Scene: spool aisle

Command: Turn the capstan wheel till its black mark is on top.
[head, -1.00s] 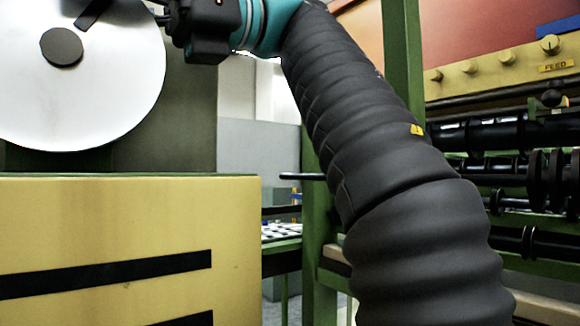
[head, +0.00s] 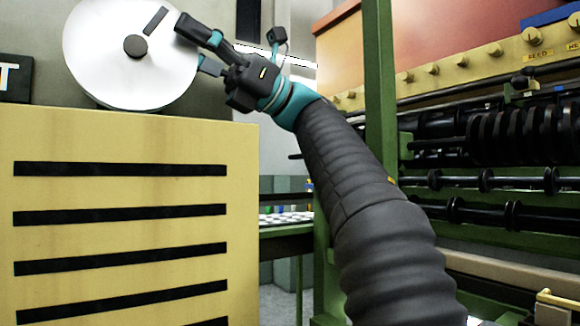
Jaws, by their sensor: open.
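The capstan wheel (head: 112,75) is a large white disc with a dark grey hub (head: 137,46), at the upper left of the head view, above a yellow cabinet. Its top edge is cut off by the frame. Its black mark (head: 156,20) is a short bar up and to the right of the hub, tilted to the right. My gripper (head: 196,48) is at the wheel's right rim, with its fingers spread apart and pointing left. The upper finger overlaps the rim in the picture; I cannot tell whether either finger touches the wheel.
The yellow cabinet (head: 240,215) with black slots fills the lower left. A dark sign (head: 15,80) shows at the left edge. A green post (head: 379,90) and a machine with black rollers (head: 515,135) stand on the right, behind my arm. A narrow gap lies between cabinet and machine.

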